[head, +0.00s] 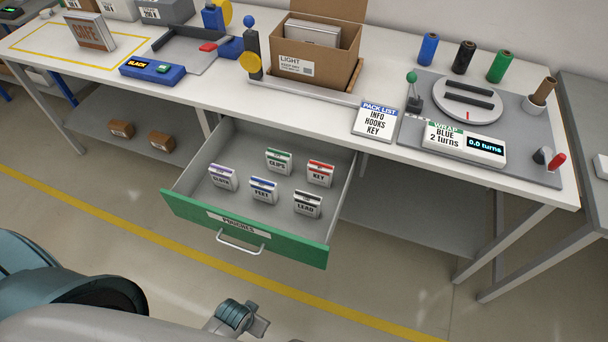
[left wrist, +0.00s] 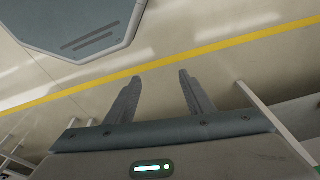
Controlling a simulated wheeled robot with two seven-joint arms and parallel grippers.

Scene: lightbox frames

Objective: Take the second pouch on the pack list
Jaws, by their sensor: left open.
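The pack list card (head: 377,121) on the bench reads INFO, HOOKS, KEY from top to bottom. The green-fronted drawer (head: 295,244), labelled POUCHES, is pulled open. It holds a green-striped pouch (head: 279,161) that seems to read CLIPS, a red-striped KEY pouch (head: 319,174), a purple-striped pouch (head: 223,177) and a blue-striped pouch (head: 263,190) with unclear words, and a black-striped LEAD pouch (head: 307,204). I cannot make out HOOKS on any pouch. My left gripper (left wrist: 160,75) is open and empty above the floor in the left wrist view. My right gripper is not visible.
An open cardboard box (head: 316,70) marked LIGHT stands behind the drawer with a pale item inside. A turntable (head: 468,98) and a wrap display (head: 464,144) are at right. Space above the drawer is clear.

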